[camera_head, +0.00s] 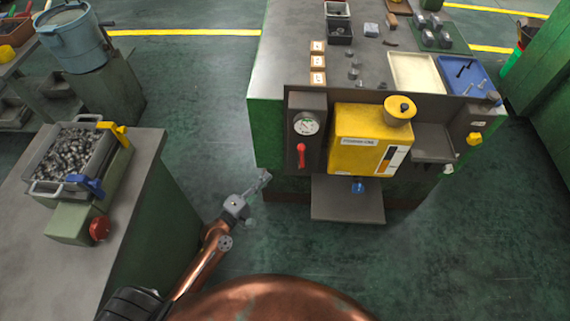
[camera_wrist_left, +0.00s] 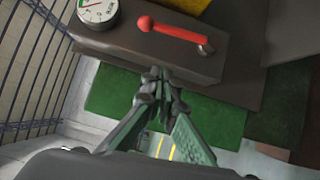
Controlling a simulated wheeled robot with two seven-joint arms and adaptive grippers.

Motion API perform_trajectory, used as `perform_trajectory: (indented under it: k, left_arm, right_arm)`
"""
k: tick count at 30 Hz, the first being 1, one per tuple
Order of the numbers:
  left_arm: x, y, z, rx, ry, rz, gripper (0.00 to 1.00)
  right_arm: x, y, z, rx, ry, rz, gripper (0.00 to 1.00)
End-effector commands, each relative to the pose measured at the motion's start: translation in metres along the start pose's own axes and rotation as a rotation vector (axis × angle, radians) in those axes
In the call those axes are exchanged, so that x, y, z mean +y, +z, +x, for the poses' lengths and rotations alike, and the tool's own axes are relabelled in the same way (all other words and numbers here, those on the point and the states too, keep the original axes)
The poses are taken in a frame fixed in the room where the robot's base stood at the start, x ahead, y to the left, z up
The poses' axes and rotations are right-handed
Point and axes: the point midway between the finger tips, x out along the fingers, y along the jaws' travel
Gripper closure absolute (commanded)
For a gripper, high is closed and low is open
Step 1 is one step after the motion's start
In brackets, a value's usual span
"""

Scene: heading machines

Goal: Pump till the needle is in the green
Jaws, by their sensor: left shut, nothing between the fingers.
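A round white gauge (camera_head: 306,124) sits on a dark panel at the front left of the green machine; it also shows in the left wrist view (camera_wrist_left: 97,8), cut by the top edge. Its dial has a green part, but I cannot read the needle for sure. A red lever (camera_head: 301,155) with a round knob is below the gauge; it also shows in the left wrist view (camera_wrist_left: 178,31). My left gripper (camera_head: 264,179) is shut and empty, low and to the left of the lever, apart from it. My right gripper is not in view.
A yellow box (camera_head: 362,140) and a grey shelf (camera_head: 347,200) are right of the lever. A bench with a tray of metal parts (camera_head: 70,155) stands on the left. Green floor (camera_head: 210,90) is clear between bench and machine.

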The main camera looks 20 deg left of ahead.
Motion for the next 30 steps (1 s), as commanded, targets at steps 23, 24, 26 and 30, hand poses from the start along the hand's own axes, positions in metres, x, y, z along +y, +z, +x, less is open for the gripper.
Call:
perform_trajectory:
  k: [23,24,26,30]
  left_arm:
    - [0.002,0.022,0.119,0.000,0.003,-0.004,1.00]
    - [0.001,0.024,0.122,0.000,0.003,-0.003,1.00]
    - [0.001,0.026,0.124,0.001,0.003,-0.002,1.00]
    - [0.001,0.029,0.126,0.000,0.002,-0.001,1.00]
  right_arm:
    - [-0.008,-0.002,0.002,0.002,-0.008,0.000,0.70]
    - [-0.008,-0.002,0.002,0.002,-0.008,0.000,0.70]
    - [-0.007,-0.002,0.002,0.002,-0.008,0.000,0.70]
    - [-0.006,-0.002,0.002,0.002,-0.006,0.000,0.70]
